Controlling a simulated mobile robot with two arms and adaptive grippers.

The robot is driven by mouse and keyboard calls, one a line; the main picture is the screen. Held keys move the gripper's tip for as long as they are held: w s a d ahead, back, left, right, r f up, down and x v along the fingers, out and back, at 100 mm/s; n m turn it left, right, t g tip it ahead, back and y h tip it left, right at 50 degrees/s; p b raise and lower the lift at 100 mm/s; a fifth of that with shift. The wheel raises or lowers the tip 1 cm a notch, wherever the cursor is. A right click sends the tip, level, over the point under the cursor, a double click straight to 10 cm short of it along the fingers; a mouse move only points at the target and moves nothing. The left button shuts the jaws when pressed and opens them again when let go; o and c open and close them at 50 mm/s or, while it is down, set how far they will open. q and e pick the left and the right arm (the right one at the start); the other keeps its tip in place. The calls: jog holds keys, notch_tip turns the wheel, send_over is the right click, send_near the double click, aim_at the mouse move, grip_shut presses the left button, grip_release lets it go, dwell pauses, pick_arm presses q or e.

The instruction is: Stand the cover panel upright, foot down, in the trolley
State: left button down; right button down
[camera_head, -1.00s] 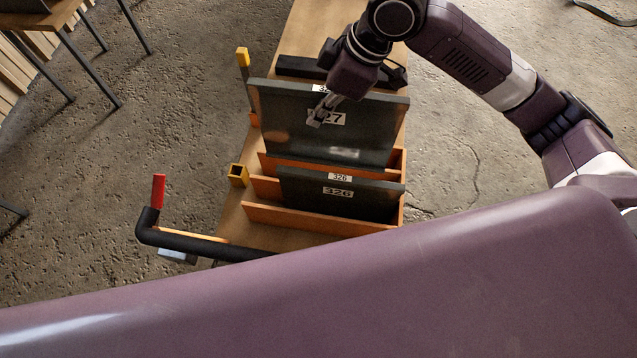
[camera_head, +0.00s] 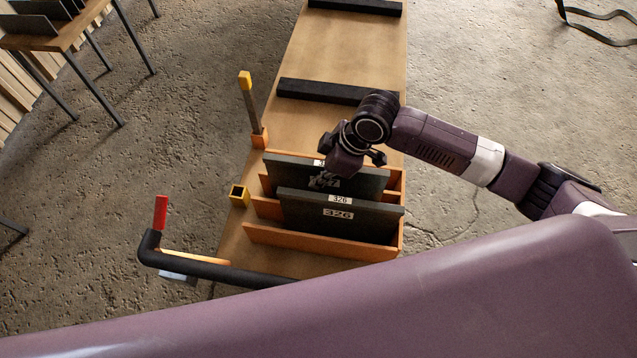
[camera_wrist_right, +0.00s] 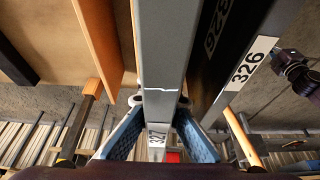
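The dark grey cover panel (camera_head: 285,173) marked 327 stands upright in the orange slotted rack on the trolley (camera_head: 350,55), directly behind panel 326 (camera_head: 300,213). Its foot is hidden by panel 326 and the rack walls, so I cannot tell whether it touches the bottom. My right gripper (camera_head: 334,177) is at its top edge, near the middle. In the right wrist view, the blue-padded fingers (camera_wrist_right: 160,110) straddle the top edge of panel 327 (camera_wrist_right: 160,65) and appear closed on it. A dark mechanism at that view's right edge may be my left gripper (camera_wrist_right: 297,72); its fingers are unclear.
Panel 326 stands close in front of panel 327. The black handle (camera_head: 215,269) with a red grip is at the front. The trolley deck behind the rack is mostly clear.

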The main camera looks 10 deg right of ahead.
jog(key=shift+w+f, duration=0.1)
jog(key=shift+f, duration=1.5)
jog(key=c, duration=2.2)
grip_release()
jog(key=shift+f, duration=0.1)
jog(key=shift+o, duration=0.2)
jog(key=v, duration=1.2)
jog(key=shift+d, duration=0.1)
